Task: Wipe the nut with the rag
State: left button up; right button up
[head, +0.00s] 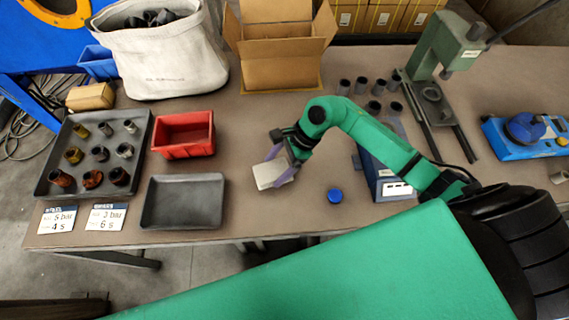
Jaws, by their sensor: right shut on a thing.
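My right gripper (282,152) comes in on a green arm from the right and is shut on a pale grey rag (273,173). The rag is a flat, squarish pad close above or on the table, right of the empty dark tray; I cannot tell whether it touches. Several small hollow nut-like parts stand in rows in the black tray (45,160) at the left: steel, brass-coloured and rusty brown, such as a brown one (92,179). I cannot tell which is the task's nut. The rag is apart from them. My left gripper is not in view.
An empty dark tray (183,222) and a red bin (184,152) stand between the parts and the rag. A blue cap (334,195) lies right of the rag. An open carton (283,75), white sack (160,60), grey cylinders (361,86) and green press (440,50) stand behind.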

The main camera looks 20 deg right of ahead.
aim_at(287, 166)
jog(key=shift+a, duration=0.3)
jog(key=shift+d+f+b, duration=0.15)
jog(key=shift+d+b, duration=0.25)
jog(key=shift+d, duration=0.45)
jog(key=shift+d+b, duration=0.5)
jog(key=shift+d, duration=0.9)
jog(key=shift+a, duration=0.1)
jog(key=shift+a+b, duration=0.4)
jog(key=shift+a, duration=1.75)
